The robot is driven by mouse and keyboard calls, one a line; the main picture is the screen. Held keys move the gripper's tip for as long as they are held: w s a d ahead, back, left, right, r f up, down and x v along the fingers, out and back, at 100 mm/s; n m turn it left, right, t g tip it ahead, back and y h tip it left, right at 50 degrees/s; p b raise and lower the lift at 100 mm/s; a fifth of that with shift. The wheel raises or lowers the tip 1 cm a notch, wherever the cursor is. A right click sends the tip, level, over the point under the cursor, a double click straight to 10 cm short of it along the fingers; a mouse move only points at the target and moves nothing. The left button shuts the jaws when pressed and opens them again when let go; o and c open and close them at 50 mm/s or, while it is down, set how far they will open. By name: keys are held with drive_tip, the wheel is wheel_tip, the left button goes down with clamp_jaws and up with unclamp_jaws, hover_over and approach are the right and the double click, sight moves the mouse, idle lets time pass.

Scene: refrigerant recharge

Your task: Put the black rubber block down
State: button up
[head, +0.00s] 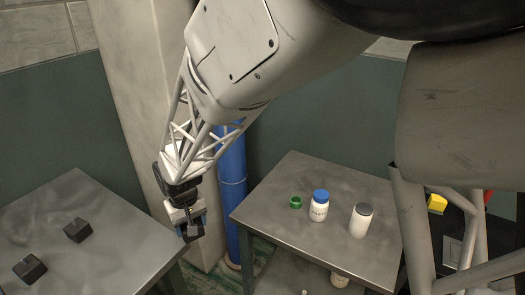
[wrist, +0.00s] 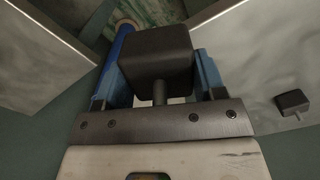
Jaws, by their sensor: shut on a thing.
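My gripper (head: 190,228) is shut on a black rubber block (wrist: 157,52). In the wrist view the block sits between the two blue fingers, with a short dark stem toward the palm. In the head view it shows small and dark at the fingertips, just beyond the right edge of the left metal table (head: 110,262). Two similar black blocks lie on that table, one toward the back (head: 77,230) and one nearer the front left (head: 30,268). One of them also shows at the right of the wrist view (wrist: 292,102).
A second metal table (head: 275,215) stands to the right, across a gap. It holds a green ring-like cap (head: 296,202), a blue-capped white bottle (head: 319,207) and a grey-capped white bottle (head: 360,221). A blue pipe (head: 233,185) stands upright behind the gap. The left table's middle is clear.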

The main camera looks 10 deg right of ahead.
drive_tip(key=w+d+m, duration=0.4)
drive_tip(key=w+d, duration=0.5)
drive_tip(key=w, duration=0.1)
drive_tip(key=w+d+m, duration=0.3)
drive_tip(key=w+d, duration=0.2)
drive_tip(key=d, duration=0.7)
drive_tip(key=w+d+r+m, duration=0.1)
drive_tip(key=w+d+m, duration=0.2)
drive_tip(key=d, duration=0.9)
drive_tip(key=w+d+m, duration=0.3)
drive_tip(key=w+d, duration=0.3)
drive_tip(key=d, duration=0.7)
drive_tip(key=shift+w+r, duration=0.15)
drive_tip(key=shift+w, duration=0.25)
drive_tip(key=shift+f, duration=3.1)
drive_tip(key=shift+f, duration=0.1)
drive_tip(key=shift+f, duration=1.8)
drive_tip(key=shift+f, duration=0.1)
